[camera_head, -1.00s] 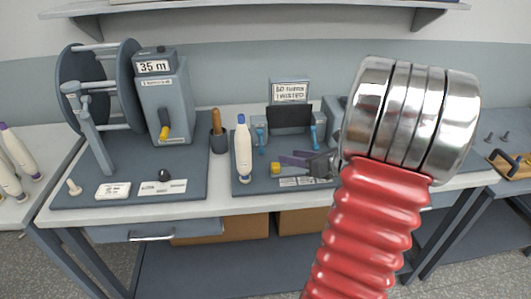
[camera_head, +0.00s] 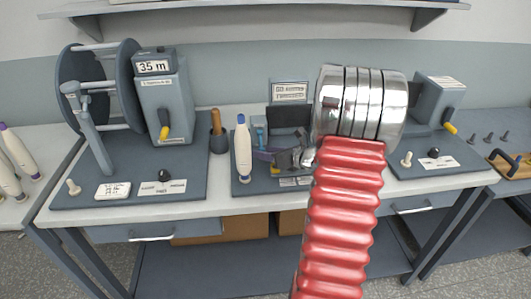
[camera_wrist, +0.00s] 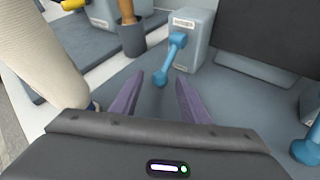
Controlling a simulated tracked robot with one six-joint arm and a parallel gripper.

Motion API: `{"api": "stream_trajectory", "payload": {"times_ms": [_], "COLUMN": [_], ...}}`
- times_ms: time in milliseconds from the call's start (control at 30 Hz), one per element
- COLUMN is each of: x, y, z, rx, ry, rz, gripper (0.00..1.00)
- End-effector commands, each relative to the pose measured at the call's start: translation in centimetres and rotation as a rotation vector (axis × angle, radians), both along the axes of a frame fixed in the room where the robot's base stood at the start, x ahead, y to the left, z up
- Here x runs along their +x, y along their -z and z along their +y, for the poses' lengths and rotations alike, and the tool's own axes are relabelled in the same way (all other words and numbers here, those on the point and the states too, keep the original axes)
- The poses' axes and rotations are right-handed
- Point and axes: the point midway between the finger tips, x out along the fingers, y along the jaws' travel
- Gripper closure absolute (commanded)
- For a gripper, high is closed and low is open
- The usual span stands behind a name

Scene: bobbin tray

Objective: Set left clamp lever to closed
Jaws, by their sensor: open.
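The left clamp shows in the wrist view as a grey labelled block (camera_wrist: 196,36) with a blue lever (camera_wrist: 172,58) on its side. The lever slants down toward the viewer and ends in a round blue knob. My gripper (camera_wrist: 160,78) has two purple fingers, open, with the knob between or just beyond their tips; contact cannot be told. In the head view my gripper (camera_head: 272,157) is in front of the left clamp (camera_head: 259,123) and partly hides it. A second blue knob (camera_wrist: 306,152) shows at the right in the wrist view.
A white bobbin (camera_head: 243,148) stands close to the left of my gripper; it is large in the wrist view (camera_wrist: 45,55). A dark cup (camera_head: 218,142) holds an orange-handled tool. A dark panel (camera_wrist: 275,38) stands right of the clamp. My red arm hides the fixture's right side.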

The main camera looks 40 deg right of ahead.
Motion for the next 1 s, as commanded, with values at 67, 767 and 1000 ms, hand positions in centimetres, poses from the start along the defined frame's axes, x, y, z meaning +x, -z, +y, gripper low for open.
{"api": "stream_trajectory", "payload": {"times_ms": [67,767,1000], "x": [0.34,0.39,0.38], "y": [0.19,0.20,0.20], "z": [0.08,0.06,0.04], "rx": [0.000,0.000,0.000], "ry": [-0.001,-0.001,0.000], "rz": [0.001,0.001,0.000], "gripper": [0.59,0.88,1.00]}}
